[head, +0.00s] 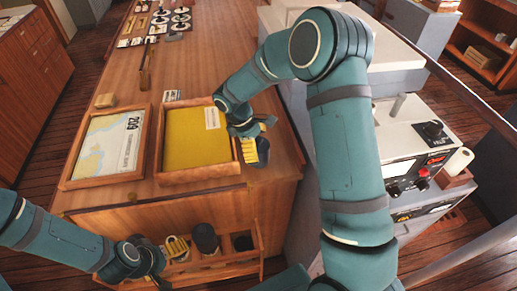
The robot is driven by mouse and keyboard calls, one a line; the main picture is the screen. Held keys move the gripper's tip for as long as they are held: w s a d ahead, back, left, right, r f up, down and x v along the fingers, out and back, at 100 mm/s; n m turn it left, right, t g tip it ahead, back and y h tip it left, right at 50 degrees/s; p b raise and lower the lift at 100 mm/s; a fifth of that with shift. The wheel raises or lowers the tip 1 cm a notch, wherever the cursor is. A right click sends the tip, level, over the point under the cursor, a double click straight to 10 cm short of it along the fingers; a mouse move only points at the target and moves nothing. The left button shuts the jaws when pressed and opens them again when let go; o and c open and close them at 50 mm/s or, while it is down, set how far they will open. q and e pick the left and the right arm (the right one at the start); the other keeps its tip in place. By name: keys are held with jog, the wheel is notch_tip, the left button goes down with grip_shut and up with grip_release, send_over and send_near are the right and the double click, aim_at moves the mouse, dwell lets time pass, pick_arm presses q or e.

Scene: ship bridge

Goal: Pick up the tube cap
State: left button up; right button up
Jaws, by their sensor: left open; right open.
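A small dark blue-black rounded piece (263,150), which looks like the tube cap, is on the wooden table right of the yellow-lined tray. My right gripper (250,149) is open right beside it, with its yellow finger pads pointing down; I cannot tell whether they touch it. The gripper and wrist hide part of the piece. My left gripper (176,249) is open, low at the front of the table, at the left part of the wooden rack. A dark upright tube (205,237) stands in that rack, right of my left gripper.
The wooden rack (258,262) has a dark opening right of the tube. The yellow-lined tray (192,138) and a framed chart (107,147) lie on the table (200,68). Several small items lie at its far end. A grey console with a printer-like unit (403,172) stands on the right.

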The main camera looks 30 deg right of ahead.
jog(key=shift+s+d+f, duration=0.1)
jog(key=shift+f, duration=0.15)
jog(key=c, duration=1.1)
jog(key=shift+c, duration=0.6)
